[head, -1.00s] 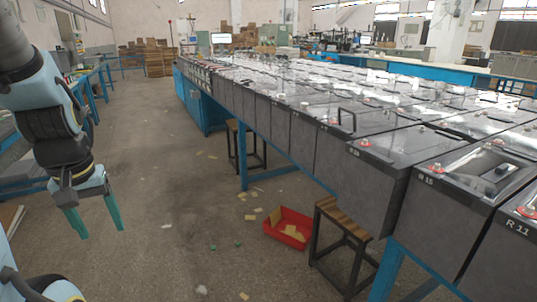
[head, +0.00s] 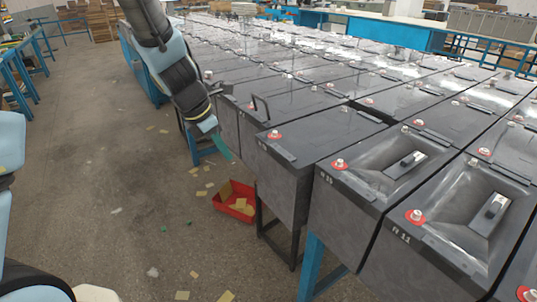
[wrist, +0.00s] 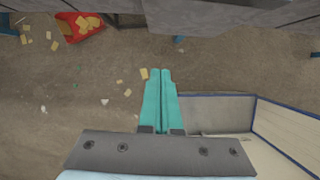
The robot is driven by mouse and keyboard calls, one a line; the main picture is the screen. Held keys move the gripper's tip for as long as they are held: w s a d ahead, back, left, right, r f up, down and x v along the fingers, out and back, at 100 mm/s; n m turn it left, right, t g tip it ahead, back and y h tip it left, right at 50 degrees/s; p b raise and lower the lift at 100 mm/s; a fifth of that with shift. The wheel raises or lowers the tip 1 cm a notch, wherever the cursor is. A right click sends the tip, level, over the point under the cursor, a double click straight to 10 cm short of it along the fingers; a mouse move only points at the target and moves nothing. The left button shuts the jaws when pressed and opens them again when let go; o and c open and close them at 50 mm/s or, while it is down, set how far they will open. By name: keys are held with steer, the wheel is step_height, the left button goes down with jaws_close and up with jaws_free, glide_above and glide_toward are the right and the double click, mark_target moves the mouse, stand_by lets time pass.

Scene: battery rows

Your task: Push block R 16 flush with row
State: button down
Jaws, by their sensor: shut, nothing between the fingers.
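A dark grey battery block (head: 320,140) in the near row sticks out toward the aisle, past its neighbours, in the head view. Its label is too small to read surely; it sits just beyond the block marked R 15 (head: 365,180), so I take it for R 16. My gripper (head: 222,148) has green fingers, pressed together and empty. It hangs over the aisle to the left of the protruding block, apart from it. In the wrist view the shut fingers (wrist: 161,95) point toward dark block faces (wrist: 220,18) along the top edge, with floor between.
A block marked R 11 (head: 440,230) stands nearer. Another block has a black handle (head: 261,107) standing up. A red bin (head: 236,200) with yellowish scraps lies on the floor below the row. The aisle floor (head: 110,200) at left is mostly clear, with scattered scraps.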

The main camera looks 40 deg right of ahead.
steer(key=d+f+p, duration=0.1)
steer(key=d+f, duration=0.7)
steer(key=f, duration=0.1)
steer(key=shift+s+d+f, duration=0.15)
steer(key=shift+s+d, duration=0.05)
steer(key=shift+s, duration=0.1)
